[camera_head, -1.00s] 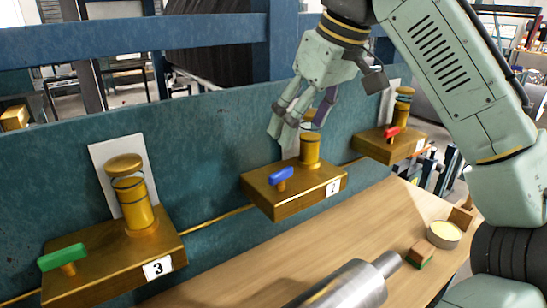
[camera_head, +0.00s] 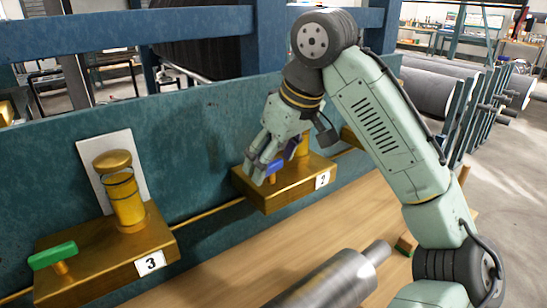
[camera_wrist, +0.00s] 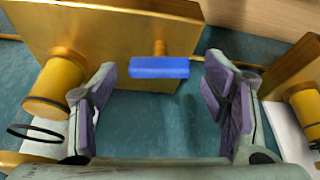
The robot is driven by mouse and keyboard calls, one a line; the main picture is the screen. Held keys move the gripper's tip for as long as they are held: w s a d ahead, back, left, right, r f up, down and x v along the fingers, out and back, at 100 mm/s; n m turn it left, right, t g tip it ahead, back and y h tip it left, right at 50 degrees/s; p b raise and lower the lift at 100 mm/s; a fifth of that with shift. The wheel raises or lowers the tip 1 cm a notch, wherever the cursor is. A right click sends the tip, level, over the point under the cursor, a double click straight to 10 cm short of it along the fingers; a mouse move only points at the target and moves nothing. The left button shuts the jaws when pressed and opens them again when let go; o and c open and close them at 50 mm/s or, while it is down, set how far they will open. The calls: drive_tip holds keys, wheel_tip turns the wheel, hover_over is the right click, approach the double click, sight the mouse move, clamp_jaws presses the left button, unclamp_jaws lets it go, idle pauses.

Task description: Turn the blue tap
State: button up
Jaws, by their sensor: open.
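The blue tap (camera_wrist: 160,67) is a blue bar handle on a short brass stem in the wrist view, on a brass block (camera_wrist: 110,22). My gripper (camera_wrist: 160,95) is open, one finger to each side of the handle, with gaps at both ends. I see no contact. In the head view, my gripper (camera_head: 262,168) is at the brass block marked 2 (camera_head: 290,192). The blue handle (camera_head: 274,168) shows only partly there, behind and between the fingers.
A green handle (camera_head: 52,255) sits on the brass block marked 3 (camera_head: 110,262) at left. A teal wall (camera_head: 190,150) rises behind the blocks. A grey metal cylinder (camera_head: 335,285) lies on the wooden table (camera_head: 240,250) in front. A brass cylinder (camera_wrist: 58,88) stands left of the fingers.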

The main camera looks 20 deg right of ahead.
drive_tip(key=shift+c, duration=0.5)
drive_tip(key=c, duration=1.1)
drive_tip(key=shift+o, duration=0.2)
drive_tip(key=shift+r+m+p, duration=0.15)
drive_tip(key=shift+m+p, duration=0.25)
drive_tip(key=shift+p, duration=0.1)
drive_tip(key=shift+m+h, duration=0.3)
drive_tip(key=shift+m, duration=0.2)
drive_tip(key=o, duration=1.2)
drive_tip(key=shift+c, duration=0.2)
